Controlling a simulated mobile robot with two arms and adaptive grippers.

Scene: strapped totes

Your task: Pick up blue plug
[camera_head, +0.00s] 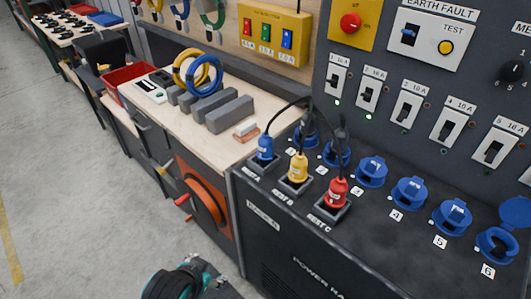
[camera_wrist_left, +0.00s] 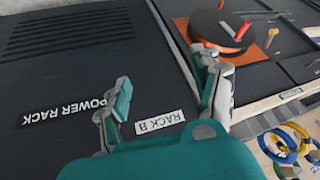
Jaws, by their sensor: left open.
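The blue plug (camera_head: 265,146) stands upright in the leftmost rest on the dark power rack top, with a black cable rising from it. A yellow plug (camera_head: 298,167) and a red plug (camera_head: 337,191) stand in the rests beside it. My left gripper (camera_head: 204,272) is at the bottom edge of the head view, below and in front of the rack, well apart from the blue plug. In the left wrist view the same gripper (camera_wrist_left: 162,72) is open and empty before the rack front; the plug does not show there. My right gripper is not in view.
Blue sockets (camera_head: 371,171) line the rack top behind and right of the plugs. A wooden bench (camera_head: 165,113) on the left holds grey blocks and coiled cables. An orange reel (camera_head: 203,197) sits at the bench front. The floor at left is clear.

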